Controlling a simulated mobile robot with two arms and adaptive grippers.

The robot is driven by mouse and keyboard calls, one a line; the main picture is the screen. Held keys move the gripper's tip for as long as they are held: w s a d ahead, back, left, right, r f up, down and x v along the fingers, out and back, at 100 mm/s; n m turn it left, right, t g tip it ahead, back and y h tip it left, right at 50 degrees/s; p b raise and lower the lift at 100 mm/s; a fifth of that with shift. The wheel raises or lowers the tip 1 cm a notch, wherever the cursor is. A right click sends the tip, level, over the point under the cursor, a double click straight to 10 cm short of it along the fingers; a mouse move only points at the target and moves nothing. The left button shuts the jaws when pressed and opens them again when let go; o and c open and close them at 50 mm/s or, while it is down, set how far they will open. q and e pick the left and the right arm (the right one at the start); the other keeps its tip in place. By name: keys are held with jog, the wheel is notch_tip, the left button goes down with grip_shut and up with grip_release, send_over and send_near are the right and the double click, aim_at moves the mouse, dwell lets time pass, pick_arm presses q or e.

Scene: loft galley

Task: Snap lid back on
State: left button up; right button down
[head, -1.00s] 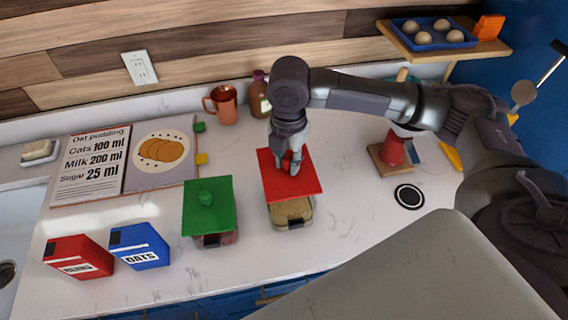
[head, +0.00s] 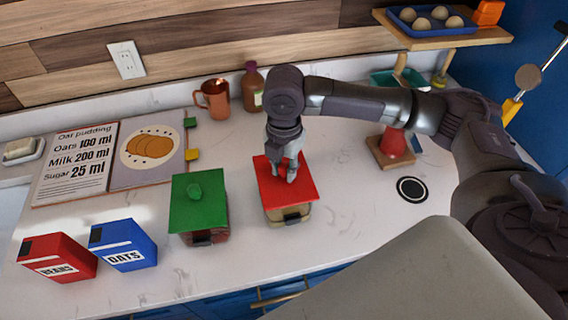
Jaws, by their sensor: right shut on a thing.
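A red square lid (head: 300,188) lies over a clear container (head: 292,215) with tan contents near the middle of the counter. The container's front wall and dark front clip show below the lid's edge. I cannot tell whether the lid is seated or slightly above the rim. My right gripper (head: 291,177) comes down from above and is shut on the lid at its middle, where the fingers hide the knob. A second container (head: 207,238) to the left carries a green lid (head: 198,212) with a knob. My left gripper is not in view.
Red beans (head: 60,258) and blue oats (head: 125,246) boxes stand at front left. A recipe book (head: 145,173) lies behind them. A copper mug (head: 215,100) and brown bottle (head: 252,88) stand at the back. A red object on a wooden base (head: 392,150) and black disc (head: 411,189) are right.

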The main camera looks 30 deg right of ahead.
jog(key=shift+f, duration=0.2)
jog(key=shift+r+p, duration=0.1)
jog(key=shift+p, duration=1.05)
dwell(1.0)
jog(key=shift+f+p, duration=0.2)
jog(key=shift+p, duration=0.3)
dwell(0.8)
jog(key=shift+p, duration=0.55)
dwell(0.4)
jog(key=shift+c, duration=1.9)
grip_release()
